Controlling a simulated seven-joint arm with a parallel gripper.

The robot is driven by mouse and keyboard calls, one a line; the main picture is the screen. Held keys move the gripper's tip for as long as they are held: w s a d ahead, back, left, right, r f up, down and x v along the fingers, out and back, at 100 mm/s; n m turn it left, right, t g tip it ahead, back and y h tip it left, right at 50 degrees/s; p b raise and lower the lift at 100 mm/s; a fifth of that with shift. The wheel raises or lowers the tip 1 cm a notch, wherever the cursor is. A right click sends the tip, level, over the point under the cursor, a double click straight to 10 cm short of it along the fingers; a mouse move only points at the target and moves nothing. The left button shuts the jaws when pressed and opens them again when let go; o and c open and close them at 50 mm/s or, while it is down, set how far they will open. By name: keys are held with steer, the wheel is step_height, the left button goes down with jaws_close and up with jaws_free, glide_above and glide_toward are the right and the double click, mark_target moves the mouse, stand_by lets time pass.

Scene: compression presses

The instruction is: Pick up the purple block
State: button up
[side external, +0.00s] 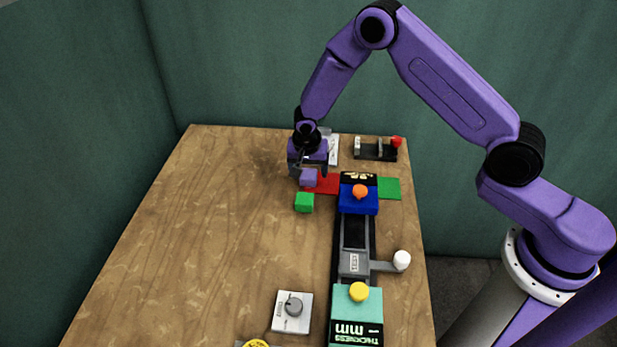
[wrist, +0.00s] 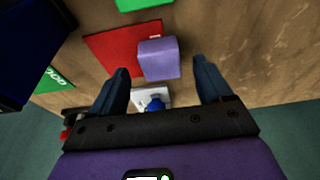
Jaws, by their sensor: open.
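The purple block (side external: 309,177) is at the far part of the table, at the left edge of a flat red square (side external: 329,184). In the wrist view the purple block (wrist: 159,58) lies ahead of and between the two fingers, overlapping the red square (wrist: 115,46). My gripper (side external: 308,172) is at the block in the side view, pointing down. In the wrist view my gripper (wrist: 163,88) has its fingers spread wide with clear gaps on both sides of the block. I cannot tell how far the fingertips are above the table.
A green block (side external: 304,202) sits just nearer than the purple one. The press with a blue top (side external: 359,200) and a teal end (side external: 356,318) stands to the right. A dial box (side external: 292,311) is at the front. The table's left side is clear.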

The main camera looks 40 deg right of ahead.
mark_target(308, 174)
steer(key=shift+x, duration=0.9)
steer(key=c, duration=1.1)
steer(key=shift+r, duration=0.15)
step_height(308, 174, up, 9)
steer(key=shift+w+f, duration=0.1)
steer(key=shift+f, duration=0.15)
steer(key=w+d, duration=0.3)
steer(key=d, duration=0.1)
steer(key=w+d, duration=0.3)
steer(key=d, duration=0.2)
steer(key=w+d, duration=0.4)
steer(key=shift+d+f, duration=0.25)
steer(key=shift+d, duration=0.15)
